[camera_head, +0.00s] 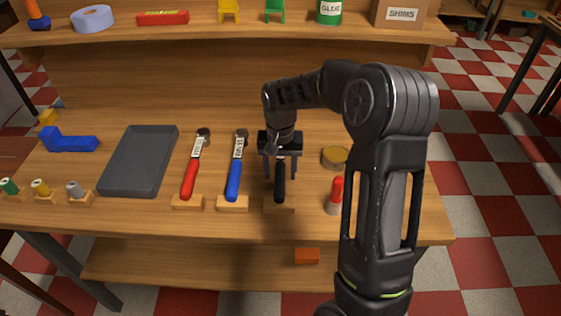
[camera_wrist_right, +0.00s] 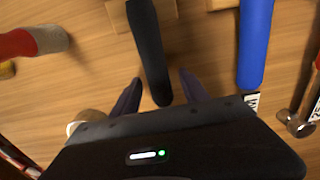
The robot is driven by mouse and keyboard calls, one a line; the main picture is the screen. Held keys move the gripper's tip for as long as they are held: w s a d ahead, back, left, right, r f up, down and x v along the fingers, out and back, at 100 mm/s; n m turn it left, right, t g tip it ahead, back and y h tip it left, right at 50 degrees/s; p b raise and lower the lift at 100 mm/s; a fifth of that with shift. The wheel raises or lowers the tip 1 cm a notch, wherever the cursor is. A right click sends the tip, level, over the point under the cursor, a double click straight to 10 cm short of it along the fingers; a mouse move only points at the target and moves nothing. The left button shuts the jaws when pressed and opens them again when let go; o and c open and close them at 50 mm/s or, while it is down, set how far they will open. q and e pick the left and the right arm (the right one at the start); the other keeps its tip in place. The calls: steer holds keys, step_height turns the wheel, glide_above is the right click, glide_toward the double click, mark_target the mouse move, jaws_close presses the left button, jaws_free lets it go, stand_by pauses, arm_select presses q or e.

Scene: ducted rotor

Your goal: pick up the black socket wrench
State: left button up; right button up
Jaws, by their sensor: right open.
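The black socket wrench (camera_head: 280,184) shows as a black handle at the front of the bench, its near end at a wooden block (camera_head: 279,204). Its far part is hidden by my right gripper in the head view. My right gripper (camera_head: 281,168) is open above it, pointing down. In the right wrist view, the black handle (camera_wrist_right: 148,45) reaches between the two spread fingers (camera_wrist_right: 160,92), with a gap visible on each side. My left gripper is not in view.
A blue-handled tool (camera_head: 233,181) and a red-handled tool (camera_head: 189,180) lie to the left, then a grey tray (camera_head: 139,160). A red-and-white cylinder (camera_head: 335,192) and a round tin (camera_head: 335,157) are to the right. A shelf (camera_head: 200,37) runs behind.

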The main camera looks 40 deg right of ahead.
jaws_close()
stand_by(0.6)
